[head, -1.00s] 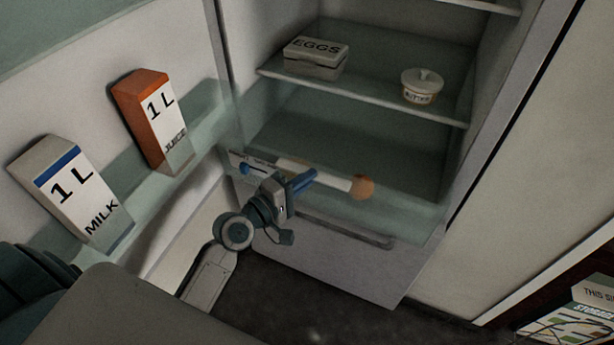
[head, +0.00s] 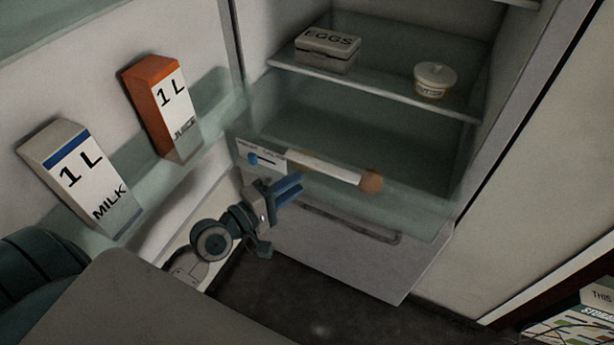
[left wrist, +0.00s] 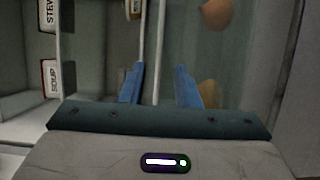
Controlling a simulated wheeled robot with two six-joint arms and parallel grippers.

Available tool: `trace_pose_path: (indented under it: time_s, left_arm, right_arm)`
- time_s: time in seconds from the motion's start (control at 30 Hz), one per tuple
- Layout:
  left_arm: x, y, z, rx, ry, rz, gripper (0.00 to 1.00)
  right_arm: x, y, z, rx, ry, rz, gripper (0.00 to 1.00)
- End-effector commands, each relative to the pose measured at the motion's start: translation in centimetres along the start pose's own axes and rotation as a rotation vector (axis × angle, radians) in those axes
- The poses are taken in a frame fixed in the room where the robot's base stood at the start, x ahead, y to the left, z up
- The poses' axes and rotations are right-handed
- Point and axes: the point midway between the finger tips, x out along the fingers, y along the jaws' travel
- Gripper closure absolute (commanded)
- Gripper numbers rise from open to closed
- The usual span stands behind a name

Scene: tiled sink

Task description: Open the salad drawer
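The salad drawer (head: 345,265) is at the bottom of the open fridge, with a plain grey front and a long bar handle (head: 352,222) across its upper part. It looks shut. My left gripper (head: 299,185) is in front of the drawer's upper left part, close to the handle's left end; whether it touches anything I cannot tell. In the left wrist view its two blue fingers (left wrist: 160,68) stand apart with nothing gripped between them. Round tan items (left wrist: 214,14) show behind glass there. My right gripper is not in view.
The open door on the left holds a milk carton (head: 80,180) and a juice carton (head: 162,108). An egg box (head: 328,50) and a butter tub (head: 435,80) stand on the shelf above. The dark floor in front of the drawer is clear.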

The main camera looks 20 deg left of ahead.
Motion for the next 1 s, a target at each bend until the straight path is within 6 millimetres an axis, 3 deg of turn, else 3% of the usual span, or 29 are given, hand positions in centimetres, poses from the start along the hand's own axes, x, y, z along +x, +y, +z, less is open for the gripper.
trace_pose_path:
  time_s: [0.1,0.33,1.0]
  left_arm:
    - [-1.9,-0.1,0.1,0.001,-0.004,-0.004,0.71]
    - [-3.9,-0.1,0.0,0.000,-0.002,-0.002,0.71]
    - [-4.2,-0.3,-0.1,0.006,0.003,-0.006,0.71]
  right_arm:
    - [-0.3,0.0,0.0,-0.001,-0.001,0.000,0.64]
    - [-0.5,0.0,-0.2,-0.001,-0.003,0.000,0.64]
    - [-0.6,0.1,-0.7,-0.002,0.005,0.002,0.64]
